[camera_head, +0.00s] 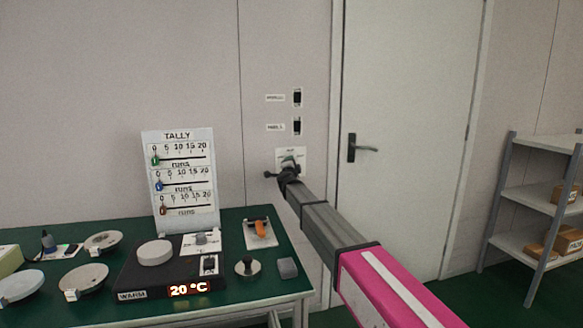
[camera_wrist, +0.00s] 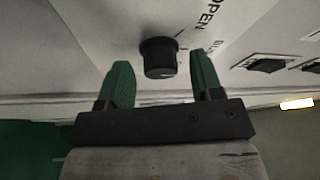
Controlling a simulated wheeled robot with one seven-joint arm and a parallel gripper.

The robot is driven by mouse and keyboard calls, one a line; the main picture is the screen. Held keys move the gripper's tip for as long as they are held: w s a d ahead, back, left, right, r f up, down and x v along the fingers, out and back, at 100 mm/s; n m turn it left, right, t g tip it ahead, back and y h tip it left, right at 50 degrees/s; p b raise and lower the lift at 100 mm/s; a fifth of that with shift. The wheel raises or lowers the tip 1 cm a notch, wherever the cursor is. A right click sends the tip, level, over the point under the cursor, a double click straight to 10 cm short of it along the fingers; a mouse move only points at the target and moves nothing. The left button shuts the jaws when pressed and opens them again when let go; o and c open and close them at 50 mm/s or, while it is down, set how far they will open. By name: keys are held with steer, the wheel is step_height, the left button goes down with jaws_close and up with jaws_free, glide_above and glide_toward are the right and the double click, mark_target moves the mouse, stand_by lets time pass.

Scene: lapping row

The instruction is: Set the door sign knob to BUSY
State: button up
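The door sign plate (camera_head: 283,153) is on the wall left of the door, mostly covered by my arm in the head view. In the wrist view the white plate (camera_wrist: 115,22) carries the word OPEN and a second, partly hidden word starting with BU. The black round knob (camera_wrist: 158,53) stands out from the plate. My gripper (camera_wrist: 160,66) is open, its two green fingers on either side of the knob with gaps showing. The knob's pointing direction is not clear. In the head view my gripper (camera_head: 288,167) is at the plate and hides the knob.
Two black wall switches (camera_head: 297,97) (camera_head: 297,126) with labels are above the plate. The grey door (camera_head: 410,110) with a dark lever handle (camera_head: 359,148) is to the right. A green bench (camera_head: 110,310) with a tally board (camera_head: 181,180) is at left, shelves (camera_head: 538,195) far right.

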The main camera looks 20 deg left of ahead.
steer(key=shift+s, duration=0.1)
steer(key=v, duration=1)
steer(key=shift+s, duration=0.3)
steer(key=shift+d, duration=0.1)
steer(key=s+d+f+n+g+y, duration=0.1)
steer(key=s+d+f+n+g, duration=0.2)
steer(key=d+f, duration=0.5)
steer(key=s+d+f+n+g+y, duration=0.1)
steer(key=s+d+f+n+g, duration=0.2)
steer(key=d+f, duration=0.5)
steer(key=s+d+f+n+g+y, duration=0.1)
steer(key=d+f+n+g, duration=0.2)
steer(key=d+f+n, duration=0.5)
steer(key=s+d+f+g+h, duration=0.3)
steer(key=s+d+f+g, duration=0.2)
steer(key=s+d, duration=0.6)
steer(key=s+d+f+m+g+h, duration=0.1)
steer(key=s+d+f+g+h, duration=0.2)
steer(key=s+d, duration=0.9)
steer(key=d+f+g, duration=0.2)
steer(key=d+f, duration=0.2)
steer(key=d, duration=0.2)
steer(key=shift+s+d+m, duration=0.25)
steer(key=shift+s+m, duration=0.05)
